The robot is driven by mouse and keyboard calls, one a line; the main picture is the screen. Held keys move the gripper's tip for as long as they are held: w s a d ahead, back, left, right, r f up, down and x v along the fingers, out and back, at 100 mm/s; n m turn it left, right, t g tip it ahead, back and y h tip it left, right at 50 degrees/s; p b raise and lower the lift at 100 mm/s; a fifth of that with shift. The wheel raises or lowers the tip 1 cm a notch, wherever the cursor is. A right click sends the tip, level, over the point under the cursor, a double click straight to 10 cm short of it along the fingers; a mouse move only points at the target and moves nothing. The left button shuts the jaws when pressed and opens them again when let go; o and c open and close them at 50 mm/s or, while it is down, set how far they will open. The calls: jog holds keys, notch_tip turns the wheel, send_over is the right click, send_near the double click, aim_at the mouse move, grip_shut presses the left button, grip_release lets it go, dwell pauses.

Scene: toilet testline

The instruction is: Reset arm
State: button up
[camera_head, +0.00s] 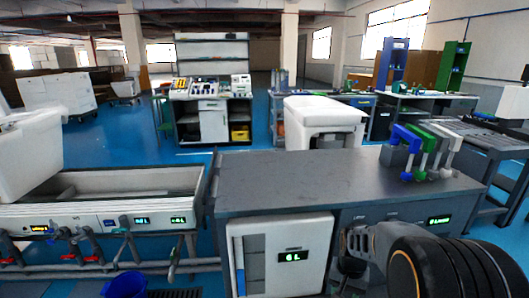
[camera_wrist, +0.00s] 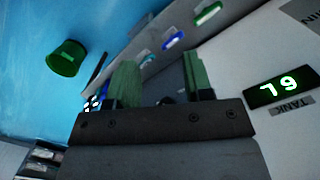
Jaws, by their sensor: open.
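My arm (camera_head: 450,265) shows at the bottom right of the head view, in front of the grey workbench (camera_head: 300,180). A grey link points left toward the bench front, and a thick black section lies to its right. I cannot make out the fingers in the head view. In the wrist view my gripper (camera_wrist: 158,78) has its two green fingers apart, with nothing seen held between them. A white panel with a green lit tank display (camera_wrist: 283,92) stands to the right of the fingers.
The same kind of lit display (camera_head: 292,257) is on the white tank in the bench front. Blue, green and white handles (camera_head: 425,145) stand on the bench's right end. A trough (camera_head: 100,190) with taps is at left, a blue bucket (camera_head: 125,285) below. The wrist view shows a green bucket (camera_wrist: 65,58).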

jog(key=s+a+r+n+t+p, duration=0.1)
jog(key=r+p, duration=0.4)
jog(key=r, duration=0.5)
jog(key=s+a+r+n+t+p, duration=0.2)
jog(key=s+r+p, duration=0.3)
jog(key=r, duration=0.5)
jog(key=s+a+r+n+t+p, duration=0.1)
jog(key=s+r+p, duration=0.4)
jog(key=r, duration=0.5)
jog(key=shift+a+r+n+p, duration=0.15)
jog(key=shift+a+n+p, duration=0.5)
jog(key=shift+a, duration=0.4)
